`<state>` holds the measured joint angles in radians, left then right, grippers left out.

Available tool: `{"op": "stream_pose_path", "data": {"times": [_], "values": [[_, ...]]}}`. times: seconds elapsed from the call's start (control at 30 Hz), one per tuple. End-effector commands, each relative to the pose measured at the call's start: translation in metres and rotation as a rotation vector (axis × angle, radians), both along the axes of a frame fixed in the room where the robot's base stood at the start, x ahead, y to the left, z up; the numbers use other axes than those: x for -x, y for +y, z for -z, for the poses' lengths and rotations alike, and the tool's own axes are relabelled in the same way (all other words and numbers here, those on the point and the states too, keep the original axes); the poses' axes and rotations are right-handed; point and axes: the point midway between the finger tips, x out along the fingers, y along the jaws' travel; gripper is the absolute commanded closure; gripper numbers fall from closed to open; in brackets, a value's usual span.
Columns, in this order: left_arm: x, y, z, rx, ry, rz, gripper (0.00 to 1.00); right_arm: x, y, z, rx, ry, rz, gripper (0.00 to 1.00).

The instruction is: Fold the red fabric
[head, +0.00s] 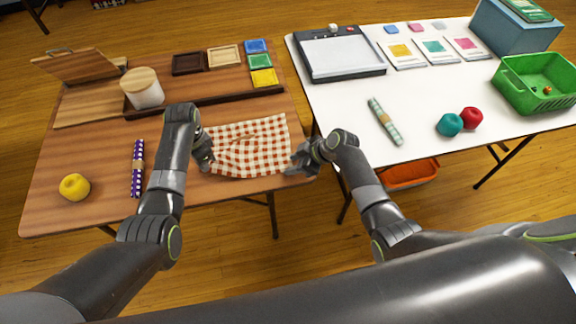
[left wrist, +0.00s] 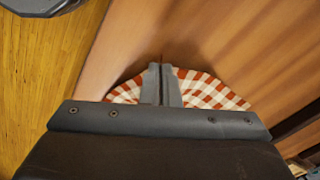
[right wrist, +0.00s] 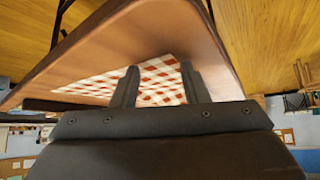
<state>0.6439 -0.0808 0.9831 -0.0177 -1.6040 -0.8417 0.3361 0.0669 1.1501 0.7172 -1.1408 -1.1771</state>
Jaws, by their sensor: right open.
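The red-and-white checked fabric (head: 250,145) lies on the wooden table near its front right part, spread out with a wavy left side. My left gripper (head: 206,162) is at its left edge. In the left wrist view the fingers (left wrist: 162,72) are together, with the fabric (left wrist: 205,88) drawn to a point at the tips, so they appear closed on its edge. My right gripper (head: 296,163) is at the fabric's front right corner. In the right wrist view its fingers (right wrist: 158,78) are apart, with the fabric (right wrist: 160,88) showing between them.
A dark wooden rack (head: 205,98) lies behind the fabric, near a lidded jar (head: 143,90). A purple dotted roll (head: 137,168) and yellow yarn ball (head: 74,187) are at left. A gap separates the wooden table from the white table (head: 430,110).

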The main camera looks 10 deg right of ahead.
Motion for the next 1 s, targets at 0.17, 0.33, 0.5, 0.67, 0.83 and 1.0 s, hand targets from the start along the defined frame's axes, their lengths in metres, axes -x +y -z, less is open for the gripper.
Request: {"op": "stream_pose_path", "data": {"times": [0.17,0.33,0.5,0.67,0.83,1.0], "values": [[0.0,-0.0001,0.0,0.0,0.0,0.0,1.0,-0.0002,0.0004,0.0,0.0,0.0,0.0,0.59],[0.0,-0.0001,0.0,0.0,0.0,0.0,1.0,-0.0004,0.0007,0.0007,0.0,0.0,0.0,0.66],[0.0,-0.0001,0.0,0.0,0.0,0.0,1.0,-0.0003,0.0007,0.0006,0.0,0.0,0.0,0.77],[0.0,-0.0001,0.0,0.0,0.0,0.0,1.0,-0.0003,0.0007,0.0007,0.0,0.001,0.001,0.88],[0.0,-0.0001,0.0,0.0,0.0,0.0,1.0,-0.0003,0.0007,0.0007,0.0,0.001,0.001,0.99],[0.0,0.0,0.0,0.0,0.0,0.0,1.0,-0.0002,0.0006,0.0008,0.0,0.001,0.001,1.0]]}}
